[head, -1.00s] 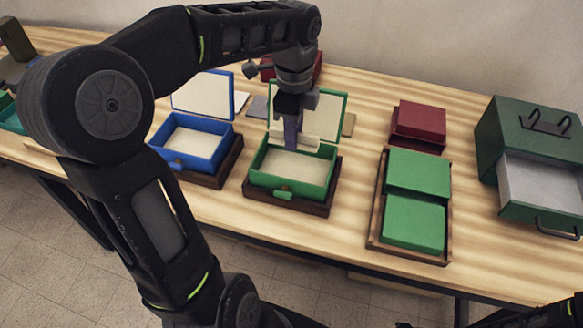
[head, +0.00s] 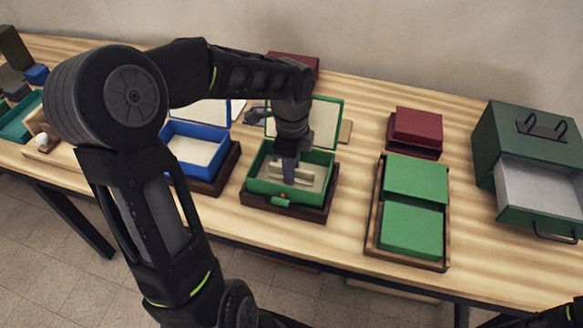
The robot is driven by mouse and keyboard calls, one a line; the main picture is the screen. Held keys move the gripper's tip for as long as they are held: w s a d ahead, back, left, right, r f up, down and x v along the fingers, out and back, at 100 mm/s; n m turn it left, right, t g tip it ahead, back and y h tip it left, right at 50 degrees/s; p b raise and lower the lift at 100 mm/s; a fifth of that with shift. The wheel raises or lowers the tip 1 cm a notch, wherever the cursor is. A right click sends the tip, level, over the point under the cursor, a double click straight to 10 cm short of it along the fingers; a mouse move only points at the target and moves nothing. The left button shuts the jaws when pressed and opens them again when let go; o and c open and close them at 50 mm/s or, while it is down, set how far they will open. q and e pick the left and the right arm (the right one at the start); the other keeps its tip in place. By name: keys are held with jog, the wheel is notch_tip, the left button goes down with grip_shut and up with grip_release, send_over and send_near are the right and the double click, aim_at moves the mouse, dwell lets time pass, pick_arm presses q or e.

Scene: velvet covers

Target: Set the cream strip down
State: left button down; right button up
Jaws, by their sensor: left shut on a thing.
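The cream strip (head: 304,176) is a small pale bar inside the open green box (head: 262,187) near the middle of the table. My left gripper (head: 289,177) reaches down into that box and is shut on the strip. The strip is low, close to the box's cream floor; I cannot tell whether it touches. The green box stands on a dark wooden tray (head: 313,215), its lid (head: 325,117) raised at the back. My arm hides part of the lid and box. My right gripper is not in view.
An open blue box (head: 192,172) stands close on the left. On the right are a wooden tray with two green boxes (head: 412,230), a dark red box (head: 416,127) and a green cabinet (head: 500,150) with its drawer out. Bare table lies between the green box and that tray.

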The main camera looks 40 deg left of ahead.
pick_arm(q)
jog(key=shift+f, duration=0.2)
jog(key=shift+f, duration=0.15)
jog(key=c, duration=1.1)
grip_release()
notch_tip(320, 180, up, 12)
jog(key=shift+r, duration=0.2)
